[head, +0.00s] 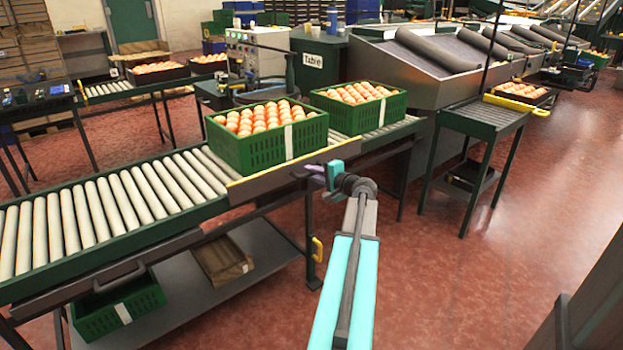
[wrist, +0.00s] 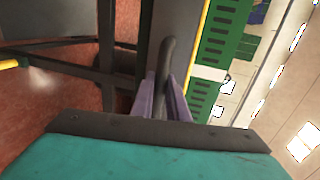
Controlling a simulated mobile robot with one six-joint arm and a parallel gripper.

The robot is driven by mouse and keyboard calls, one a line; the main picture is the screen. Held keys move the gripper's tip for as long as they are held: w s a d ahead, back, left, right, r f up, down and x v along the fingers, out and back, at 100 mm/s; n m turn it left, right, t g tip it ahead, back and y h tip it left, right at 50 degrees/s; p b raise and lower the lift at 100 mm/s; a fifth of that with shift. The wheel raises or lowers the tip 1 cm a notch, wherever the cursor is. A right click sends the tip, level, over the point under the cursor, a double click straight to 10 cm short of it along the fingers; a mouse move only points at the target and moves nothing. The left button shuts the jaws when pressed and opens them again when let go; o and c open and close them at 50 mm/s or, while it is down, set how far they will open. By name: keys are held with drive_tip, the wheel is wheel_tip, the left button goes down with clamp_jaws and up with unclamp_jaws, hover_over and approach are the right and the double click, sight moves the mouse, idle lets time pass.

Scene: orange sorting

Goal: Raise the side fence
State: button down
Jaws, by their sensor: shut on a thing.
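The side fence (head: 285,172) is a grey panel with a yellow top edge along the near side of the roller conveyor, in front of a green crate of oranges. Its yellow edge stands slightly above the rollers and hides a little of the crate's foot. In the wrist view the two purple fingers of my gripper (wrist: 160,100) close around a dark bar handle (wrist: 166,62) on the grey fence panel (wrist: 158,25). The contact itself is partly hidden behind the wrist.
The crate of oranges (head: 252,156) stands on the rollers (head: 120,203) behind the fence, with a second crate (head: 380,121) to its right. A yellow handle (head: 318,250) shows on the conveyor leg. A small roller stand (head: 487,117) is at right; the red floor between is clear.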

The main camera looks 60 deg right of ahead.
sight(304, 163)
drive_tip(key=shift+r+p, duration=0.45)
drive_tip(key=shift+r, duration=1)
drive_tip(key=c, duration=1.7)
unclamp_jaws()
drive_tip(key=shift+r, duration=0.1)
drive_tip(key=shift+s, duration=0.1)
drive_tip(key=p+v, duration=0.2)
drive_tip(key=v, duration=1.1)
drive_tip(key=shift+s+a, duration=0.2)
drive_tip(key=shift+s, duration=0.1)
drive_tip(key=shift+w, duration=0.1)
